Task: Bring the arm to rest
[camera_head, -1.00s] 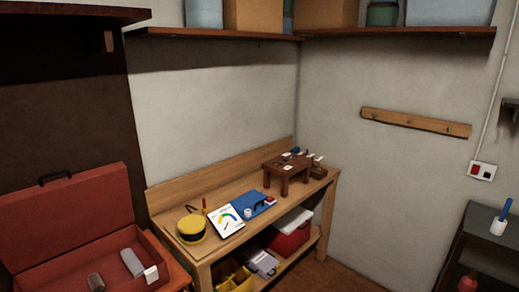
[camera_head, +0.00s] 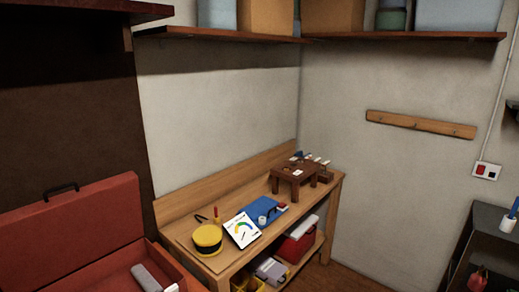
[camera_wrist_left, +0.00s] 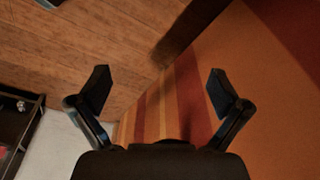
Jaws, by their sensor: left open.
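My left gripper (camera_wrist_left: 160,92) shows in the left wrist view with its two dark fingers spread wide apart and nothing between them. Beyond the fingers are a wooden floor and an orange striped surface. Neither of my arms shows in the head view. My right gripper is in neither view.
A wooden workbench (camera_head: 170,215) stands in the corner with a yellow round container (camera_head: 207,237), a blue board (camera_head: 262,208) and a small brown stand (camera_head: 300,172). An open red case (camera_head: 90,225) is at lower left. A dark cabinet (camera_head: 492,240) stands at right.

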